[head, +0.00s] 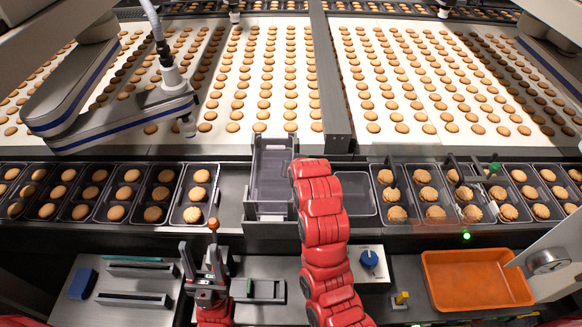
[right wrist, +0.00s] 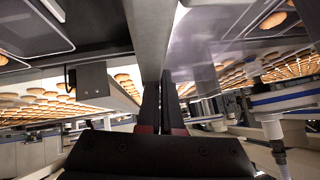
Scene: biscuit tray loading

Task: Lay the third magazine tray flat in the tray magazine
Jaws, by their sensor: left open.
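The tray magazine (head: 247,205) is a grey metal frame at the middle of the conveyor edge in the head view. Clear empty tray material (head: 272,180) shows inside it; I cannot count its layers. My right arm reaches up to the magazine's right side and hides its own gripper there. In the right wrist view the dark fingers of my right gripper (right wrist: 163,112) stand close together beside grey and translucent surfaces; whether they grip a tray edge is unclear. My left gripper (head: 202,262) is open over the front bench, left of the magazine, holding nothing visible.
Biscuit-filled trays (head: 207,171) line the conveyor on both sides. An empty clear tray (head: 355,207) lies right of the magazine. An orange bin (head: 428,285), a blue-knobbed box (head: 366,276) and slotted fixtures (head: 130,299) occupy the front bench.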

